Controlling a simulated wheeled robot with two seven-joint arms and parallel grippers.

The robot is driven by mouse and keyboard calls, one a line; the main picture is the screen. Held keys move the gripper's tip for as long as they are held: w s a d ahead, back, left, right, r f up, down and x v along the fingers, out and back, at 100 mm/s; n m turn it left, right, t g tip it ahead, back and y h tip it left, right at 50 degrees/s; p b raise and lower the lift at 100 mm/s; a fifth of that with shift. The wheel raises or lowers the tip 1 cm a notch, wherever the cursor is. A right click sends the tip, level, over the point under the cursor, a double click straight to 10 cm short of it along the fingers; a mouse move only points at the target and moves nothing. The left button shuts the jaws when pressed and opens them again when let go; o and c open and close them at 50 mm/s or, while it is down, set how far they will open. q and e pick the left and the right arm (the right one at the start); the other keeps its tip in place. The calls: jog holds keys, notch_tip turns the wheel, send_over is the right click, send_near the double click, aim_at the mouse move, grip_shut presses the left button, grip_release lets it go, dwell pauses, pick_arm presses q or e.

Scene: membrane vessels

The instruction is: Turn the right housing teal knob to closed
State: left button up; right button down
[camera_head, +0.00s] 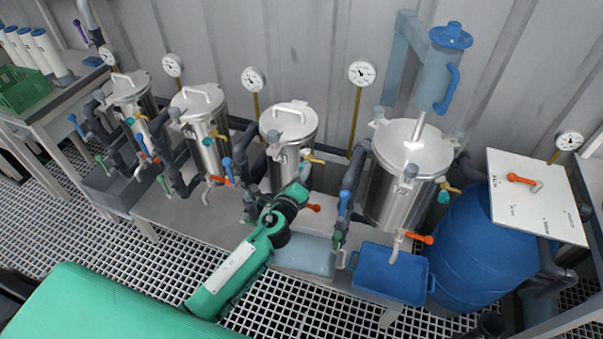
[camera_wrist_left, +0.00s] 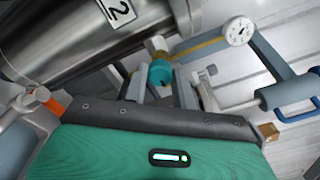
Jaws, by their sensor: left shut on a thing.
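A steel housing (camera_head: 289,124) stands third from the left in the row. In the left wrist view, a housing labelled "2" (camera_wrist_left: 75,35) fills the upper left. My left gripper (camera_head: 303,172) is at the upper front right of that third housing, by a yellow fitting (camera_head: 315,159). In the left wrist view, my left gripper (camera_wrist_left: 161,84) has its fingers shut on a teal knob (camera_wrist_left: 160,73) with a brass-yellow stem behind it. In the head view this knob is hidden by the gripper. The rightmost large housing (camera_head: 392,190) has its own teal knob (camera_head: 443,196), apart from my gripper. My right gripper is not in view.
Gauges stand behind the housings, one (camera_head: 362,72) on a yellow pipe. Dark pipes with a blue-handled valve (camera_head: 344,203) stand right of the gripper. A blue tray (camera_head: 389,274), a blue barrel (camera_head: 475,245) and a pale tub (camera_head: 305,256) are low in front.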

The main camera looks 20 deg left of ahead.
pick_arm(q)
jog(key=o, duration=1)
jog(key=shift+s, duration=0.1)
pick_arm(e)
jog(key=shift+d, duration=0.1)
pick_arm(q)
jog(key=s+b, duration=0.2)
jog(key=s, duration=1.1)
jog(key=shift+s+a+b, duration=0.25)
jog(key=shift+s+b, duration=0.05)
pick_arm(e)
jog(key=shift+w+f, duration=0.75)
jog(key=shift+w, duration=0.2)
